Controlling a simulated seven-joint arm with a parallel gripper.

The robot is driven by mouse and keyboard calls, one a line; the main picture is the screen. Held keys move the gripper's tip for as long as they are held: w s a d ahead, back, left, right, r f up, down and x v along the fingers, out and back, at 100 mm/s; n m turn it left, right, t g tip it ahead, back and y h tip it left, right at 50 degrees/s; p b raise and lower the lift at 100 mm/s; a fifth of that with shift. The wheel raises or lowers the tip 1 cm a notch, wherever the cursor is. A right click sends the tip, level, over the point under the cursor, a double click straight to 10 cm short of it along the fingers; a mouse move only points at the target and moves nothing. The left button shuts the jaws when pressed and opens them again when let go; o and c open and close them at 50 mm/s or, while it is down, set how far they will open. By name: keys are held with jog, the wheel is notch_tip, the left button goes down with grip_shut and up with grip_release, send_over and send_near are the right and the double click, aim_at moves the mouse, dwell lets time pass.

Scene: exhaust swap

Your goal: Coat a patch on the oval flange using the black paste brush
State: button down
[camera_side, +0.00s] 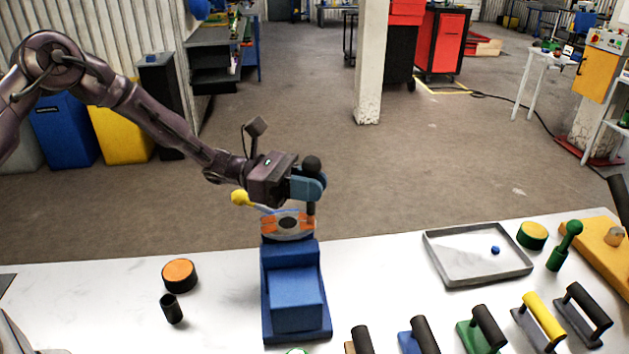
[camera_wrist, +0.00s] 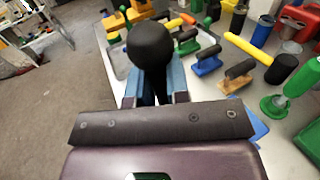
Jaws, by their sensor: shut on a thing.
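The black paste brush shows its round black knob (camera_side: 312,163) above my gripper (camera_side: 309,187) and its dark lower end just below. My gripper's blue jaws are shut on the brush, which is about upright. The oval flange (camera_side: 287,222) is grey with orange patches and a dark centre hole, and sits on top of a blue stand (camera_side: 295,292). The brush's lower end is at the flange's right edge; I cannot tell whether it touches. In the wrist view, the black knob (camera_wrist: 151,45) rises between the blue jaws (camera_wrist: 152,90) and hides the flange.
A yellow-ended object (camera_side: 240,198) is left of the flange. A tray (camera_side: 470,280), green-sided pot (camera_side: 532,235), green brush (camera_side: 565,245) and several handled tools (camera_side: 483,328) are right.

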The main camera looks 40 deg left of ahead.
aim_at(319, 159)
jog(key=shift+s+a, duration=3.3)
jog(key=shift+w+d, duration=3.75)
jog(key=shift+d, duration=0.05)
jog(key=shift+r, duration=4.05)
